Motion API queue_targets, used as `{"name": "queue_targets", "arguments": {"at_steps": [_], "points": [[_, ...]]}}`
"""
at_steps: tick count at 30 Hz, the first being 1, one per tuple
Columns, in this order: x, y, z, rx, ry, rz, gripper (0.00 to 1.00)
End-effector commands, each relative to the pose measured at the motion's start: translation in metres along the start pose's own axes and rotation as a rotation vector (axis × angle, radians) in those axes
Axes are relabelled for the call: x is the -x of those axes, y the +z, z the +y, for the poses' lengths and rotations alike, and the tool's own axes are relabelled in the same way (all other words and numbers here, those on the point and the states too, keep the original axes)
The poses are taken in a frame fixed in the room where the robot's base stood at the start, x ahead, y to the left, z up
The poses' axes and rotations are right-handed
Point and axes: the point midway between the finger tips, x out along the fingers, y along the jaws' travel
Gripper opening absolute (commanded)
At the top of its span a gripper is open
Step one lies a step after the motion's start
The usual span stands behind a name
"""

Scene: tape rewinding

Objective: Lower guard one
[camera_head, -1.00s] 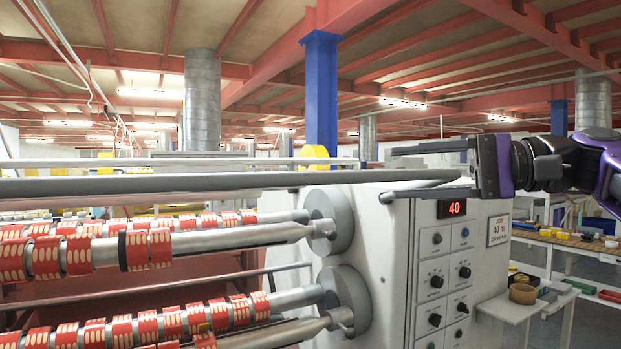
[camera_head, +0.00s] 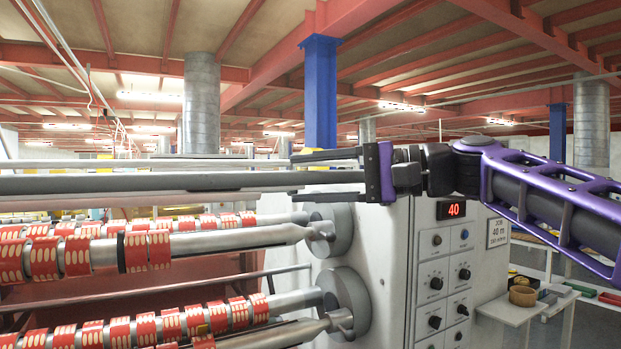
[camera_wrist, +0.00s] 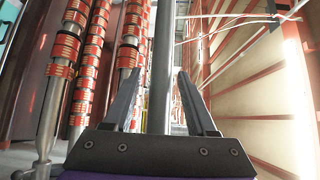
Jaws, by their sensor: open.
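Guard one appears to be the long dark grey bar (camera_head: 130,184) running level across the front of the machine, above the rolls of red tape, in the head view. My gripper (camera_head: 293,170) is open at the bar's right part, its fingers pointing left along it. The palm hides the bar's right end. In the wrist view the bar (camera_wrist: 163,65) runs lengthwise between the two spread fingers of my gripper (camera_wrist: 160,76). A gap shows on each side, and I see no grip on it.
Shafts with red tape rolls (camera_head: 160,249) lie below the bar. The grey control cabinet (camera_head: 385,250) with a red "40" display (camera_head: 451,209) stands below my gripper. A thinner light bar (camera_head: 130,162) runs behind. A small side table (camera_head: 505,306) stands at right.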

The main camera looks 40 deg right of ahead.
Motion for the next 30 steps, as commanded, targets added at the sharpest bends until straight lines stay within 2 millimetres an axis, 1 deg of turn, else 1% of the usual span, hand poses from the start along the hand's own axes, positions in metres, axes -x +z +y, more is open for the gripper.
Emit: {"name": "queue_targets", "arguments": {"at_steps": [3, 5, 6, 8, 12, 13, 30], "points": [[0.0000, 0.0001, 0.0000, 0.000, 0.000, 0.000, 0.57], [0.0000, 0.0000, 0.0000, 0.000, 0.000, 0.000, 0.46], [0.0000, 0.0001, 0.0000, 0.000, 0.000, 0.000, 0.39], [0.0001, 0.0000, 0.0000, 0.000, 0.001, 0.000, 0.28], [0.0002, 0.0000, 0.0000, 0.000, 0.001, 0.000, 0.03], [0.0002, 0.0000, 0.0000, 0.000, 0.001, 0.000, 0.00], [0.0003, 0.0000, 0.0001, 0.000, 0.001, 0.000, 0.00]]}}
